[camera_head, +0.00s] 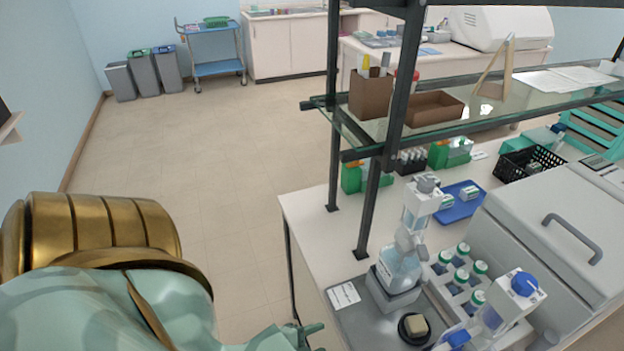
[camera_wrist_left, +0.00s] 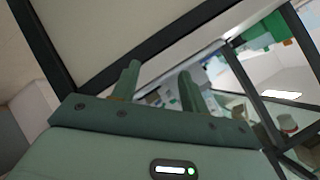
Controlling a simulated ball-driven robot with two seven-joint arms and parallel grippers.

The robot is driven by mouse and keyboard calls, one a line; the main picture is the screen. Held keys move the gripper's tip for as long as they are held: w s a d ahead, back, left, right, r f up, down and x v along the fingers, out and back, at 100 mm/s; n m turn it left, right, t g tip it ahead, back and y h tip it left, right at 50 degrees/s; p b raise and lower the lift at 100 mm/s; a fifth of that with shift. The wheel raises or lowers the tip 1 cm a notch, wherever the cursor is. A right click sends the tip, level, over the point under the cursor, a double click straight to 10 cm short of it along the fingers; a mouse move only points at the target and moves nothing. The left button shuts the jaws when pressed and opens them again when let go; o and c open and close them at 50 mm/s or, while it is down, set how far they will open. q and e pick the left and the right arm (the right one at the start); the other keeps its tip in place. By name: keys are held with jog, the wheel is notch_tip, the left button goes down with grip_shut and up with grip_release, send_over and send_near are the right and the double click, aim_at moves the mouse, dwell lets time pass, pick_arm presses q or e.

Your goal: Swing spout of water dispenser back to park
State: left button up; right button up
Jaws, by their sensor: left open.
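A clear bottle (camera_head: 400,268) with a white dispenser head (camera_head: 421,207) on top stands upright in a grey holder on the bench. A second white dispenser head with a blue cap (camera_head: 524,284) is at the lower right. I cannot tell from any label which one is the water dispenser, and neither spout shows clearly. My left gripper (camera_head: 312,330) is at the bottom edge of the head view, left of the bench and apart from both dispensers. In the left wrist view its fingers (camera_wrist_left: 158,88) are spread and empty. My right gripper is not seen.
A dark post (camera_head: 387,130) and glass shelf (camera_head: 450,125) rise over the bench near the clear bottle. Several green-capped bottles (camera_head: 461,276), a black dish (camera_head: 413,327) and a blue tray (camera_head: 460,205) stand around it. The floor (camera_head: 200,150) to the left is clear.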

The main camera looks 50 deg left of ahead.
pick_arm(q)
jog(key=shift+s+f+n+g, duration=0.3)
jog(key=shift+s+f, duration=0.2)
jog(key=shift+f, duration=0.4)
